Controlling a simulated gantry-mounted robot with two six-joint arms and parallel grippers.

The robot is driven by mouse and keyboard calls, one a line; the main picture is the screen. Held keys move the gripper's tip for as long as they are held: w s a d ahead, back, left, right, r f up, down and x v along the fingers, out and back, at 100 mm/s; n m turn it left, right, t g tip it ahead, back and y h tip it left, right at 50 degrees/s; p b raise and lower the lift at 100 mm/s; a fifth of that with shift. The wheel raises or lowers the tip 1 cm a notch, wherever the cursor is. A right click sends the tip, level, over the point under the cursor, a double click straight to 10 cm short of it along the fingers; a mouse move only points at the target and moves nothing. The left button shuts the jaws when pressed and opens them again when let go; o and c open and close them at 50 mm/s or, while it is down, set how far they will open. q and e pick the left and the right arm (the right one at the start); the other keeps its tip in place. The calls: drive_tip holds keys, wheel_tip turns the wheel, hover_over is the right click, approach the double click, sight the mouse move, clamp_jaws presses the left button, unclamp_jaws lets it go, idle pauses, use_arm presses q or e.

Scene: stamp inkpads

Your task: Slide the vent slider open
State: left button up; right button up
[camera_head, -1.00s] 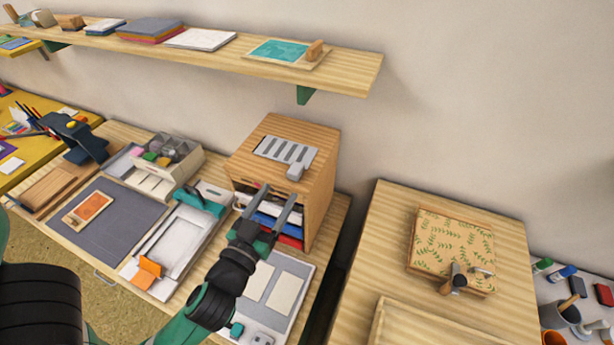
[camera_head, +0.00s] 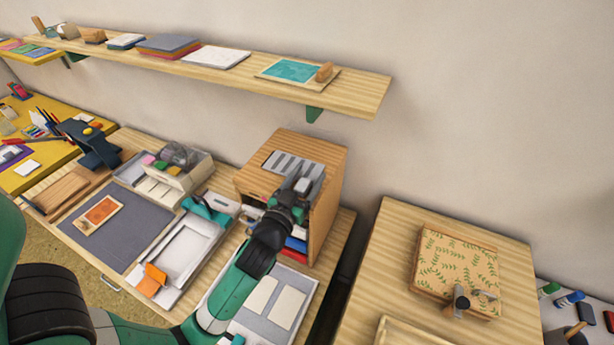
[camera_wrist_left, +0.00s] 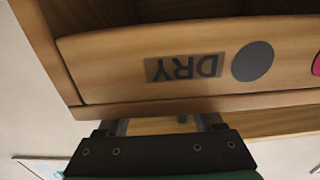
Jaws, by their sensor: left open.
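The grey slotted vent (camera_head: 284,163) is set in the top of the wooden cabinet (camera_head: 335,160). Its near right end, where the tab of the slider sits, is mostly covered by my left gripper in the head view. My left gripper (camera_head: 299,186) is at the front upper edge of the cabinet, close to the vent; I cannot tell if it touches the tab. In the left wrist view its two fingers (camera_wrist_left: 165,124) are apart, just below the cabinet's front board (camera_wrist_left: 120,70) marked DRY upside down. My right gripper is not in view.
Below the vent, the cabinet's open front holds red and blue items. A teal-handled tray (camera_head: 185,245) and an organizer box (camera_head: 170,178) stand to the left. A patterned box (camera_head: 455,270) sits on the right table. The shelf (camera_head: 350,92) runs above and behind.

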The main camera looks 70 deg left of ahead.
use_arm(q)
clamp_jaws()
idle(1.4)
